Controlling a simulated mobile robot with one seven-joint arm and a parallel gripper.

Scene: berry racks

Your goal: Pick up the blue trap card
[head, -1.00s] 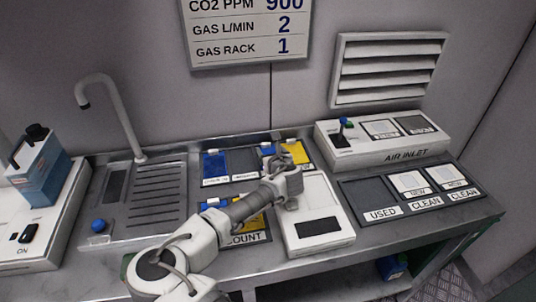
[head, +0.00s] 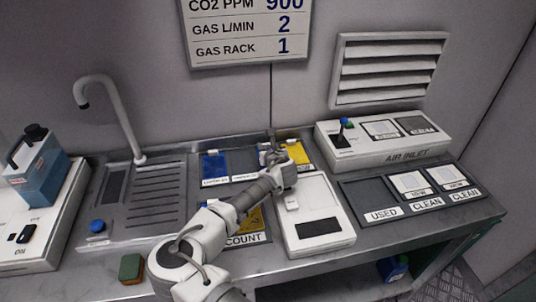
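A blue card (head: 215,165) lies in the left slot of the back row on the counter, flat and uncovered. A yellow card (head: 297,153) lies at the right of that row. My gripper (head: 269,147) is over the back row, just left of the yellow card and right of the blue card. It hides most of what lies beneath it. The fingers are too small to tell whether they are open or hold anything. Another yellow card (head: 252,220) shows partly behind my arm, above the COUNT label.
A white device with a dark panel (head: 320,227) stands right of my arm. The sink with a tall tap (head: 120,120) is at the left, with a green-and-brown sponge (head: 131,268) in front. The air inlet box (head: 385,145) and the USED and CLEAN tray (head: 368,193) are at the right.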

